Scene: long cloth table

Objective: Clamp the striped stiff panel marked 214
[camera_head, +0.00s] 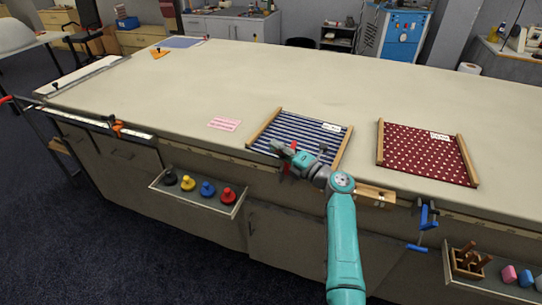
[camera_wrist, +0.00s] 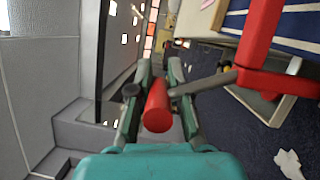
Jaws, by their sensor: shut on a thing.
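The striped panel (camera_head: 290,133) is navy and white with a wooden bar at each side; it lies flat near the table's front edge. Its white label (camera_head: 332,127) is too small to read. It also shows in the wrist view (camera_wrist: 290,22). My gripper (camera_head: 285,150) is at the front edge of this panel. It is shut on the handle of a red clamp (camera_wrist: 157,106). The clamp's metal screw runs right to its red frame (camera_wrist: 262,40), which is close to the table edge by the panel. Whether the clamp touches the panel I cannot tell.
A red dotted panel (camera_head: 425,150) lies to the right. A blue clamp (camera_head: 424,222) hangs on the table edge. A shelf with coloured knobs (camera_head: 207,189) juts out at front left; another tray (camera_head: 490,285) is at front right. A pink cloth (camera_head: 224,124) lies left.

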